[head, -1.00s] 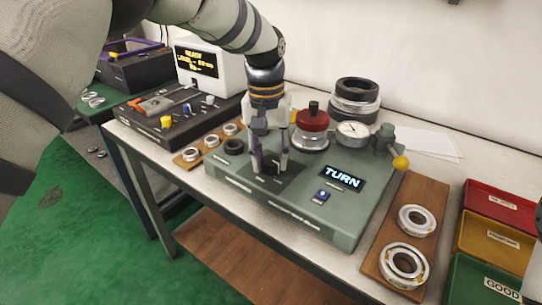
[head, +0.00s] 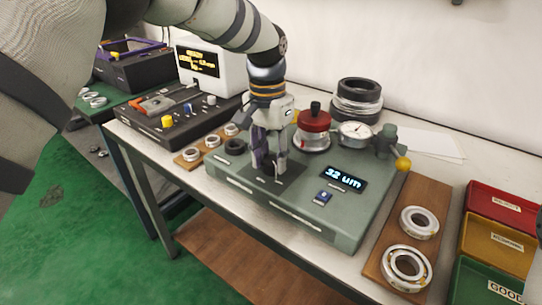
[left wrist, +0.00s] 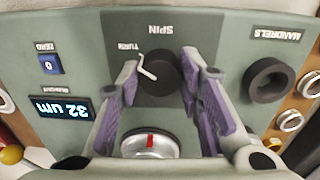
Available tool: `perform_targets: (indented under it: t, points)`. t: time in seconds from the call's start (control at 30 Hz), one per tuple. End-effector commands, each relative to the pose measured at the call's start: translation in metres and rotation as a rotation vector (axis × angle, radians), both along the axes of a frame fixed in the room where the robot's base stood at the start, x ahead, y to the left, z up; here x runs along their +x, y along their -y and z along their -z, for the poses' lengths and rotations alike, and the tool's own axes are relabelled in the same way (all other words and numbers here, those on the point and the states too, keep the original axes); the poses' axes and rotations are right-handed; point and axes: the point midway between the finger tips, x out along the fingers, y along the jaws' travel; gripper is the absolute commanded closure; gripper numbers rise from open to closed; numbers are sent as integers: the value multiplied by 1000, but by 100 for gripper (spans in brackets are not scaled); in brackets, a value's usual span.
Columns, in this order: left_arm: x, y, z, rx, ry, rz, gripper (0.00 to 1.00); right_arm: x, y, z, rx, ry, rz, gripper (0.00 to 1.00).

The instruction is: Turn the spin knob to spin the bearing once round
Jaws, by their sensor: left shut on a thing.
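My left gripper (head: 269,168) points down at the dark spin plate of the green test fixture (head: 320,225) and is shut on the black spin knob (left wrist: 163,74). In the left wrist view its purple-padded fingers (left wrist: 160,88) stand on either side of the knob, beside a white pointer and the upside-down words SPIN and TURN. In the head view the fingers hide most of the knob. Behind the gripper is the spindle with a red cap (head: 314,121) and a silver ring (head: 311,139). The fixture's display (head: 343,180) reads 32 um.
A dial gauge (head: 355,133) and a yellow ball-ended lever (head: 403,164) stand beside the spindle. Two bearings (head: 407,267) lie on a wooden board at right, near red, yellow and green bins (head: 492,240). A black control box (head: 165,125) is at left.

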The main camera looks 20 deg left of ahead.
Motion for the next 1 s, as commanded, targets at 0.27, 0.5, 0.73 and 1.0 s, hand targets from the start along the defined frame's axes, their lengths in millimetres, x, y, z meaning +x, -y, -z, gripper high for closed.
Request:
perform_targets:
  t: [0.27,0.5,0.73,1.0]
  points:
    - [0,0,0,0,-1,0,94,0,0,0,0,0,0,66]
    - [0,0,0,0,-1,0,46,0,0,0,0,0,0,66]
    - [1,0,-5,1,1,-1,46,0,0,0,0,0,0,66]
    - [2,-3,-73,-1,5,0,46,0,0,0,0,0,0,66]
